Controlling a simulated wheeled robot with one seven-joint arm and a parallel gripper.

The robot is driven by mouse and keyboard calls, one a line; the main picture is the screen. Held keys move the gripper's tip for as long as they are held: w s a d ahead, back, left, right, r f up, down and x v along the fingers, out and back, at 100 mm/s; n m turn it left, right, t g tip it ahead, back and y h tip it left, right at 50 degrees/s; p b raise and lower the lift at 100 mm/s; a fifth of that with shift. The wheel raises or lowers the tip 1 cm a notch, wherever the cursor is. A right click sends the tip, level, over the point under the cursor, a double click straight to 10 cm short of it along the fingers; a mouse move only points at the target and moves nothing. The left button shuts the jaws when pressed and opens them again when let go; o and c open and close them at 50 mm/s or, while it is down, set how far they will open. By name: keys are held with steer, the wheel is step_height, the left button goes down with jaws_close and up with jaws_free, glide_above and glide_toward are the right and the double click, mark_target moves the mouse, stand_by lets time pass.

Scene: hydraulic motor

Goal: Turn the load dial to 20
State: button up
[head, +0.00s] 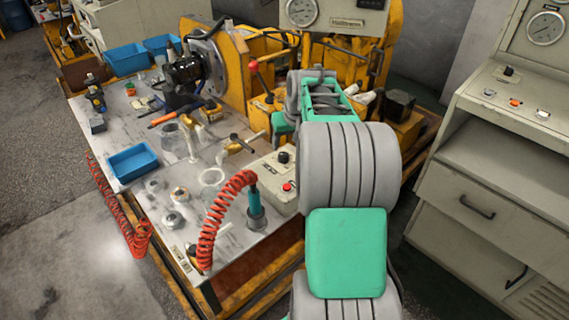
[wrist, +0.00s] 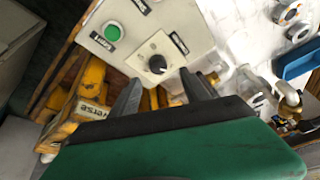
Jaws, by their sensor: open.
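The black dial (wrist: 157,64) sits on a pale square plate on the grey control box (wrist: 135,35) in the wrist view. A pale mark shows on the dial; its number scale is too small to read. My gripper (wrist: 161,78) is open and empty, its dark fingers spread to either side of the dial, apart from it as far as I can see. In the head view, the control box (head: 268,184) stands at the right edge of the bench with a black knob (head: 283,157) on top. My arm hides the fingers there.
A green button (wrist: 112,33) is beside the dial. In the head view, a red button (head: 288,187) is on the box. A coiled red hose (head: 212,215) stands close to its left. Yellow machinery (head: 235,65) is behind, and a grey cabinet (head: 480,185) is at right.

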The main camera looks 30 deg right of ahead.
mark_target(284, 155)
steer(key=shift+w+d+f, duration=0.2)
steer(key=shift+d+f, duration=0.15)
steer(key=shift+f, duration=0.1)
steer(key=x, duration=0.6)
steer(key=shift+w+f, duration=0.2)
steer(key=shift+f, duration=0.15)
steer(key=shift+c, duration=0.5)
jaws_close()
